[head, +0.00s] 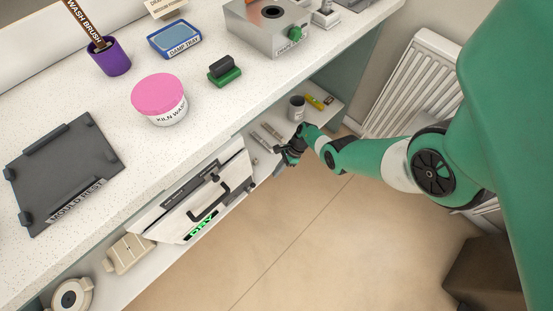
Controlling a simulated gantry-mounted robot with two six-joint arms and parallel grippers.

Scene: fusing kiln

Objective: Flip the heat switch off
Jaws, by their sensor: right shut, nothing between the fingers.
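I cannot make out a part clearly marked as the heat switch. A grey metal box (250,28) with a round dark opening on top stands at the top of the worktop. It has a green knob (295,33) and a front label too small to read surely. My right gripper (281,158) is shut and empty. It appears in front of the lower shelf, below the worktop's front edge and well apart from the box. My left gripper is not in view.
The worktop (215,120) holds a pink-lidded kiln wash tub (160,98), a mould rest (65,170), a damp tray (174,40), a purple cup (110,58) and a green-based block (224,72). A white panel marked DRY (190,205) stands below. A radiator (410,85) is at right.

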